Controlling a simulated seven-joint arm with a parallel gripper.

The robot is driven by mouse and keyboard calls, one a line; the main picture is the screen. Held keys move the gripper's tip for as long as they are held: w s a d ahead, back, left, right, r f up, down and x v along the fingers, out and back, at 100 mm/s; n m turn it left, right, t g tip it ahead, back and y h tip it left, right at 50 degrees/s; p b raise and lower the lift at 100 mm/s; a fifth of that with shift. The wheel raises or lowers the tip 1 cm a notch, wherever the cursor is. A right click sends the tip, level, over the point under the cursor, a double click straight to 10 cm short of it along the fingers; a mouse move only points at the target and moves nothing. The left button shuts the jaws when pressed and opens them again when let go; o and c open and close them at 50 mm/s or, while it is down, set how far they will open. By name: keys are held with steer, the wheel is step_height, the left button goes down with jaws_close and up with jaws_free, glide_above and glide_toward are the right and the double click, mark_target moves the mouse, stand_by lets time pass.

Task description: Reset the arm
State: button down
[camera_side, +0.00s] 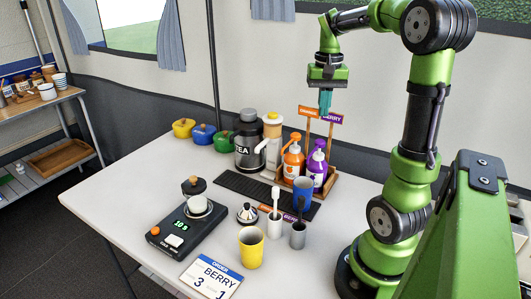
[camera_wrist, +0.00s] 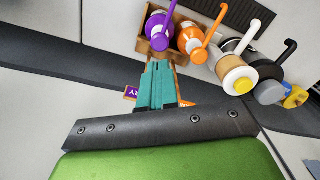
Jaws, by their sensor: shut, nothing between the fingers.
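My gripper (camera_side: 325,103) is shut and empty, pointing down high above the back of the white table (camera_side: 120,200). In the wrist view its teal fingers (camera_wrist: 157,88) are together, with nothing between them. In the side view they hang in front of the wooden bottle rack (camera_side: 329,186), near its orange and purple signs. An orange pump bottle (camera_side: 293,162) and a purple pump bottle (camera_side: 317,168) stand in the rack. Both also show in the wrist view, the purple one (camera_wrist: 158,28) and the orange one (camera_wrist: 191,42).
The table's left side is clear.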

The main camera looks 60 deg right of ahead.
steer(key=a+n+t+y, duration=0.2)
steer(key=a+n+t, duration=0.5)
steer(key=a, duration=2)
steer(key=shift+s+a+f+n, duration=0.15)
steer(key=shift+s+f+n, duration=0.15)
steer(key=shift+n, duration=0.2)
